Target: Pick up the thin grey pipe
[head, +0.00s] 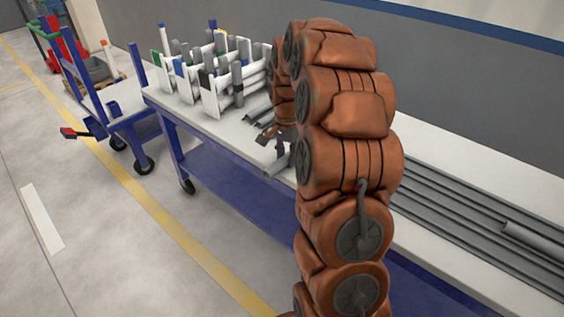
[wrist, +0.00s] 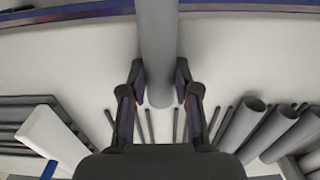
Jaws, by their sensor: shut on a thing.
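A grey pipe (wrist: 158,40) stands between the two fingers of my gripper (wrist: 160,85) in the wrist view. The fingers are shut on it, one on each side, close to its near end. Its far end runs out of the top of the picture. In the head view my gripper (head: 268,136) is low over the table, partly hidden by my orange arm. A short length of the grey pipe (head: 279,163) shows beside the arm at the table's front edge.
The white-topped table (head: 215,122) has blue legs. White holders (head: 212,95) with several pipes stand at its back left. Several long grey pipes (head: 450,205) lie at the right. More grey pipes (wrist: 268,132) and a white piece (wrist: 52,137) flank my gripper. A blue cart (head: 125,108) stands left.

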